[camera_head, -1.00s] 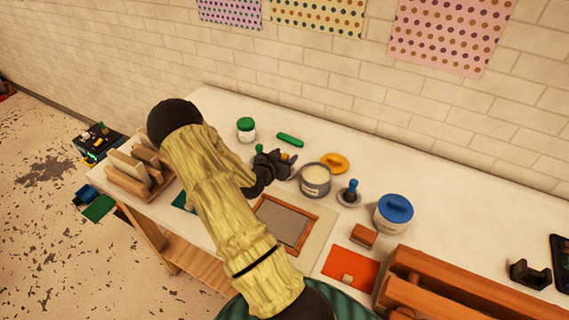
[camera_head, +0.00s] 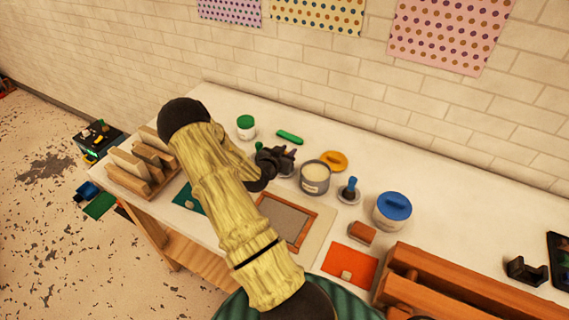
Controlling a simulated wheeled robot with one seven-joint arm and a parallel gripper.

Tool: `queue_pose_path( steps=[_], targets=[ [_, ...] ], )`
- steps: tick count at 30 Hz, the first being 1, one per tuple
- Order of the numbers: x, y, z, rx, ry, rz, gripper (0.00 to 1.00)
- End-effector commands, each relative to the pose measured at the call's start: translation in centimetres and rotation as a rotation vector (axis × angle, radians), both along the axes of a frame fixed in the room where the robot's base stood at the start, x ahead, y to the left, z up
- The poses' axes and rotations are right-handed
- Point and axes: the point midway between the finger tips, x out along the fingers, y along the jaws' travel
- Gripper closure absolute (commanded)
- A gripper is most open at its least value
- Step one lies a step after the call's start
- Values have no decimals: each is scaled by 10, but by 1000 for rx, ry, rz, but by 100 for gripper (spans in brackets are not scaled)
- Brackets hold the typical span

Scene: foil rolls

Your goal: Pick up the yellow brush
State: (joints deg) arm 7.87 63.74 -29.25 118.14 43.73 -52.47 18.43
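A small yellow-orange piece (camera_head: 334,161) with a raised part lies on the white table behind the grey tin; it is the only loose yellow thing I make out, and I cannot tell for sure that it is the yellow brush. My gripper (camera_head: 284,160) is dark and small in the head view, low over the table to the left of the grey tin (camera_head: 315,180). A gap of table separates it from the yellow piece. My yellow-barked arm hides the table to its left. The fingers are too small and dark to show whether they are open.
A blue-handled tool (camera_head: 349,189) and blue-lidded tub (camera_head: 393,210) stand right of the tin. A wooden frame (camera_head: 287,221) lies in front. The table's back right is clear.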

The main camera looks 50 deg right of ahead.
Motion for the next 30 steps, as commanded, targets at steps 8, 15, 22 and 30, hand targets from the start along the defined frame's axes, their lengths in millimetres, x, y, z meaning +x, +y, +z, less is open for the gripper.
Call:
queue_pose_path(
  steps=[8,15,22,30],
  targets=[
    [0,0,1,0,0,0,98],
    [1,0,18,-1,-3,0,98],
    [1,0,55,0,-6,0,98],
    [0,0,93,0,-3,0,98]
  ],
)
